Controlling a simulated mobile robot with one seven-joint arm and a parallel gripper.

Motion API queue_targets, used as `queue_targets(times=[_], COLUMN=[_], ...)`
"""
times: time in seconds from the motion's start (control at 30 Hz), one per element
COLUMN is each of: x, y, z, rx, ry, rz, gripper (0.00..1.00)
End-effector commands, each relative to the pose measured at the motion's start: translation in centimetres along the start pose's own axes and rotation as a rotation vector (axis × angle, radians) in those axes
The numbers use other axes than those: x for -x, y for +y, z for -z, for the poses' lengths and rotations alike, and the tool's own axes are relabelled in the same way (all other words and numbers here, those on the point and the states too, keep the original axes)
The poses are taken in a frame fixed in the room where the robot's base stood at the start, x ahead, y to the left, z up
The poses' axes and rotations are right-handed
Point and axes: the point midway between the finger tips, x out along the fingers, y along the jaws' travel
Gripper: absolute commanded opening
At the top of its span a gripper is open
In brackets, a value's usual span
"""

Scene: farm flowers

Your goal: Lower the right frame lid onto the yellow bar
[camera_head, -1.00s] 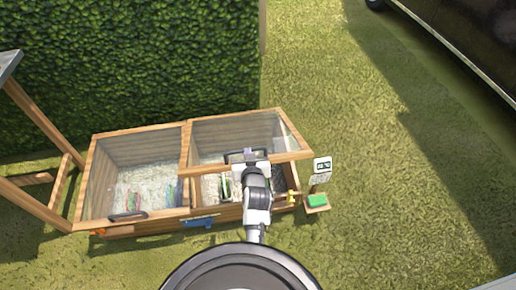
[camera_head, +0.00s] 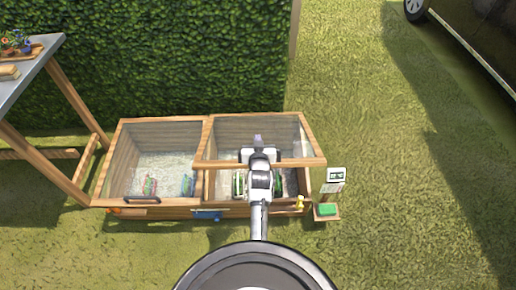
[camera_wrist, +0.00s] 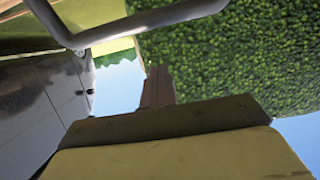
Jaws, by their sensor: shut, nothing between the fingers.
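The right frame lid (camera_head: 307,162) is a clear pane in a wooden frame. It is raised, its front rail standing above the right half of the wooden box. A small yellow piece (camera_head: 300,203), likely the yellow bar's end, shows at the box's right front corner; the rest is hidden or unclear. My gripper (camera_head: 258,143) is shut and empty, just beyond the lid's front rail, with my arm crossing over it. I cannot tell whether it touches the lid.
The left frame lid lies over the left half, its dark handle (camera_head: 141,199) at the front. A sign post with a green block (camera_head: 327,210) stands at the box's right. A grey-topped table (camera_head: 30,65) is at left, a hedge (camera_head: 180,55) behind.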

Motion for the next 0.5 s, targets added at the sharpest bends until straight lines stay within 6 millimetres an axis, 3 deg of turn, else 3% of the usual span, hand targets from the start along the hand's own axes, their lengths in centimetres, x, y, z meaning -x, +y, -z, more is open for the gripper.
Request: queue_targets(times=[0.07, 0.2, 0.5], x=[-1.3, -0.1, 0.4], y=[0.0, 0.0, 0.0], z=[0.1, -2.4, -3.8], rx=[0.001, -0.001, -0.001], ry=[0.0, -0.003, 0.0], rz=[0.0, 0.0, 0.0], gripper=[0.0, 0.0, 0.0])
